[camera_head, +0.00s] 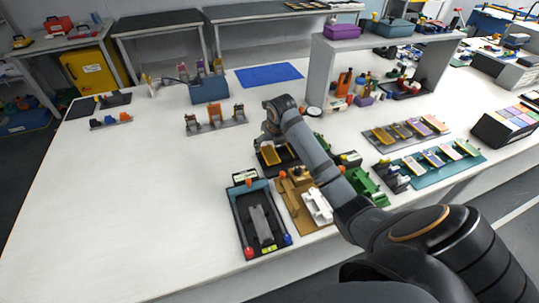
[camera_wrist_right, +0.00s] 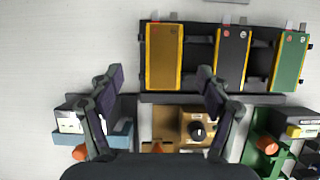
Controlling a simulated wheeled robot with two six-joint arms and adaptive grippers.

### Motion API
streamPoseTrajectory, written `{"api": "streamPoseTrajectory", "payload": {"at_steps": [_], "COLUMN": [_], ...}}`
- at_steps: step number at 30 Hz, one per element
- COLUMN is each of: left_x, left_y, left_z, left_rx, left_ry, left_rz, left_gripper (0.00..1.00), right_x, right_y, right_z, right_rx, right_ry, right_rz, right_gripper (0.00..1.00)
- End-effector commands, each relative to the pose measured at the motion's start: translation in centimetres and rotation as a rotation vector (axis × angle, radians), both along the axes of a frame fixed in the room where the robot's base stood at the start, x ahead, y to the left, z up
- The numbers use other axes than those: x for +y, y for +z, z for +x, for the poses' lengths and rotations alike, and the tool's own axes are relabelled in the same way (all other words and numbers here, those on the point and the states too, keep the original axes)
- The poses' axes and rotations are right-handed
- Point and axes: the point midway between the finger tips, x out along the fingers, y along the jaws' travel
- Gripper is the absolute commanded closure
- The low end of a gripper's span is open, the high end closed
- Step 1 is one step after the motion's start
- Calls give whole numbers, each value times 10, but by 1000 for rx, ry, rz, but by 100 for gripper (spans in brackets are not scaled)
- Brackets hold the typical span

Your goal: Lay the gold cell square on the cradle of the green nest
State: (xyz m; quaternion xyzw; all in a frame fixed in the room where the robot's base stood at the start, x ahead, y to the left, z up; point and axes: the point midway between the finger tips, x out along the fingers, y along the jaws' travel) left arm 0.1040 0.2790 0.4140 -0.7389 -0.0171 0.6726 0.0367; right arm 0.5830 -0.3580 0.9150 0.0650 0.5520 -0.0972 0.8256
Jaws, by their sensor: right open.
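The gold cell (camera_wrist_right: 165,57) lies leftmost in a dark rack in the right wrist view, with a dark cell (camera_wrist_right: 232,57) and a green cell (camera_wrist_right: 289,60) to its right. In the head view the gold cell (camera_head: 271,155) shows just below my right gripper (camera_head: 268,138). The right gripper (camera_wrist_right: 160,76) is open and empty, its fingertips on either side of the gold cell's lower part in the picture, apart from it. The green nest (camera_head: 371,189) stands right of the tan nest, partly behind my right arm; its edge shows in the wrist view (camera_wrist_right: 262,137). My left gripper is out of view.
A tan nest (camera_head: 292,203) and a black tray with a blue end (camera_head: 243,222) stand left of the green nest. Racks of cells (camera_head: 441,168) lie to the right. A grey shelf (camera_head: 322,62) stands behind. The table's left side is clear.

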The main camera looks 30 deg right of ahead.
Motion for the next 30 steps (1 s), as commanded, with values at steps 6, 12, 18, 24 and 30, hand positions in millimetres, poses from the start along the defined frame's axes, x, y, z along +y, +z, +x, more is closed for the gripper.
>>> {"api": "streamPoseTrajectory", "payload": {"at_steps": [6,12,18,24,30], "left_x": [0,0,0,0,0], "left_y": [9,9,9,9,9], "left_z": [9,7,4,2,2], "left_rx": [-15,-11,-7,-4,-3], "left_ry": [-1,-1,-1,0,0], "left_rz": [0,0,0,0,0], "left_gripper": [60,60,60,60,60], "right_x": [-6,-8,-8,-8,-8], "right_y": [-26,-50,-51,-51,-51], "right_z": [2,10,11,11,11], "right_rx": [6,2,0,1,1], "right_ry": [-3,-2,-1,-1,-1], "right_rz": [0,1,-1,0,0], "right_gripper": [23,23,23,47,74]}}
